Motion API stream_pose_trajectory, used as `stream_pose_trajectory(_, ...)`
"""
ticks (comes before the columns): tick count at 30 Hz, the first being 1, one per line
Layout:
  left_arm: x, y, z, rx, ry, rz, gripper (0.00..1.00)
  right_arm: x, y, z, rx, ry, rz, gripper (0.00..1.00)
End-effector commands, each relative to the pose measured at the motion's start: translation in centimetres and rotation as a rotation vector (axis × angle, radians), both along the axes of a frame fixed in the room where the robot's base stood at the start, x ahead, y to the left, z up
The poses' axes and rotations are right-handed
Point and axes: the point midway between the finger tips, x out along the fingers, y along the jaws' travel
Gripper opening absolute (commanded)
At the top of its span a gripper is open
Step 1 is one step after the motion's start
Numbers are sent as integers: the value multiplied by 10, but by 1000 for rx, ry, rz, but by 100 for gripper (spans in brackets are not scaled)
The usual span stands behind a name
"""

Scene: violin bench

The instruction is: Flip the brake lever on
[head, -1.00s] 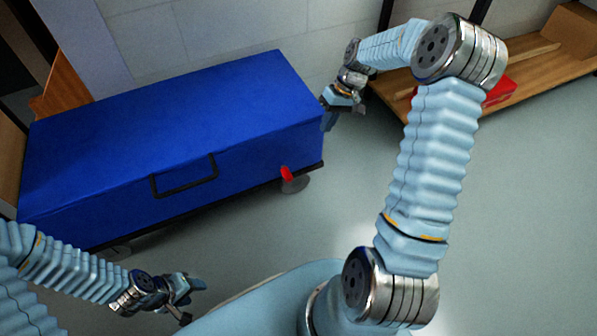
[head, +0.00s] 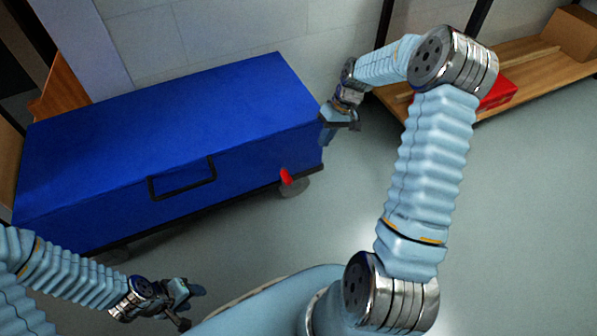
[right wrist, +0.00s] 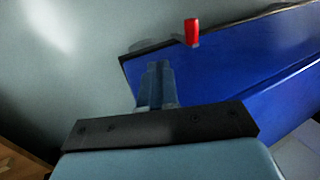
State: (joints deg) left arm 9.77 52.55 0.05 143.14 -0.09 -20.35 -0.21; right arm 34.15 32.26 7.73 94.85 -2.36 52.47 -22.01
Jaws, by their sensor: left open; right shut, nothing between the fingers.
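The red brake lever (head: 286,177) sits low at the front right corner of a blue case (head: 170,125), above a caster (head: 295,188). In the right wrist view the lever (right wrist: 192,32) stands out beside the edge of the blue case (right wrist: 215,90). My right gripper (head: 328,138) is shut and empty at the case's right end, above and to the right of the lever, apart from it. Its shut fingers (right wrist: 157,85) show in the right wrist view, below and left of the lever. My left gripper (head: 197,293) is open and empty, in front of the case over the floor.
A black handle (head: 182,180) sticks out from the case's front. A wooden shelf (head: 535,70) with a red box (head: 498,93) and a brown carton (head: 575,35) stands at the back right. The wall is close behind the case. The floor (head: 520,200) at the right is clear.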

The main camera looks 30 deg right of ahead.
Motion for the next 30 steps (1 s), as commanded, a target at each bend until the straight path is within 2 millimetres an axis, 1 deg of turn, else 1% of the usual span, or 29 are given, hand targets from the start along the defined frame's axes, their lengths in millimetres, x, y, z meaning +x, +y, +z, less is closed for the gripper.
stream_pose_trajectory(1, 0, 0, -3, 0, 1, 0, 50, 0, 5, -13, 2, 3, 1, 0)
stream_pose_trajectory(3, 0, 0, -5, -1, 1, 0, 50, 0, 11, -27, 2, 3, 1, 0)
stream_pose_trajectory(12, 0, -1, -13, -3, 2, -2, 50, 2, 36, -89, 3, 3, 2, 0)
stream_pose_trajectory(17, -1, -2, -17, -5, 4, -3, 50, 3, 48, -119, 2, 3, 1, 0)
stream_pose_trajectory(18, -1, -2, -16, -5, 4, -3, 50, 5, 55, -115, 1, -2, 5, 0)
stream_pose_trajectory(21, -1, -2, -16, -5, 4, -3, 50, 5, 70, -115, 1, -1, 4, 0)
stream_pose_trajectory(24, -1, -2, -16, -5, 4, -3, 50, 7, 79, -114, 0, -2, 1, 0)
stream_pose_trajectory(30, -1, -2, -16, -5, 4, -3, 50, 7, 86, -114, 0, -1, 0, 0)
